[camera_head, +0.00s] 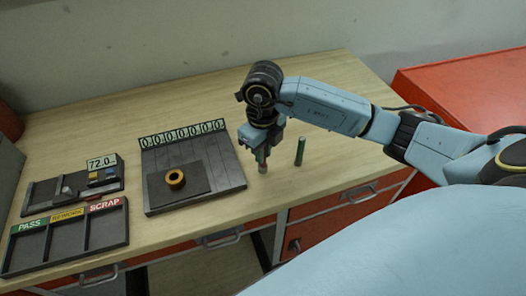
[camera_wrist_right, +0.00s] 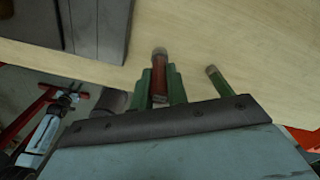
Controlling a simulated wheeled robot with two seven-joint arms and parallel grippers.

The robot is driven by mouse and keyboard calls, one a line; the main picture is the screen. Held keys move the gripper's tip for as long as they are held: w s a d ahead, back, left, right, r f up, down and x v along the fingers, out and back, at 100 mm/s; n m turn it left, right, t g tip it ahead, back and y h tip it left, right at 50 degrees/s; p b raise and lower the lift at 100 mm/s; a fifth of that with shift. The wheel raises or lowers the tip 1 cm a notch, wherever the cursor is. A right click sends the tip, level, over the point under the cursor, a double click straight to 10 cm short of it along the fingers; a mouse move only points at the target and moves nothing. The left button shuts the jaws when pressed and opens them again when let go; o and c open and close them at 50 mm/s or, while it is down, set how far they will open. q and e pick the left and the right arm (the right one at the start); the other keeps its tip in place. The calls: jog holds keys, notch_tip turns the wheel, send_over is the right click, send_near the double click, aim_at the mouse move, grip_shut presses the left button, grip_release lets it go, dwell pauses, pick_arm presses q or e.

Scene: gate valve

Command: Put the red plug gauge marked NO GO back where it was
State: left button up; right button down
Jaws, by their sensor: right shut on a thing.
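My right gripper (camera_head: 262,151) is shut on a red plug gauge. In the right wrist view the red gauge (camera_wrist_right: 159,80) sits between the two green fingers (camera_wrist_right: 160,90), with its grey metal end sticking out past them. In the head view its grey end points down at the table top, near the front edge; I cannot tell whether it touches. The NO GO marking is not readable. A green plug gauge (camera_head: 300,152) stands upright on the table just right of the gripper, and also shows in the right wrist view (camera_wrist_right: 217,82). My left gripper is out of view.
Left of the gripper is a dark grooved plate (camera_head: 228,170) with a number strip and a brass ring (camera_head: 175,178). Further left are a gauge stand (camera_head: 41,197) reading 72.0 and a PASS/REWORK/SCRAP tray (camera_head: 120,239). Bare table (camera_head: 310,85) lies behind. A red cabinet (camera_head: 465,90) stands right.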

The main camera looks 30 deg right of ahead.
jog(key=shift+f, duration=0.5)
jog(key=shift+f, duration=0.2)
jog(key=c, duration=1.4)
grip_release()
jog(key=shift+r, duration=0.15)
notch_tip(320, 180, up, 12)
jog(key=shift+r+b, duration=0.1)
jog(key=shift+b, duration=0.3)
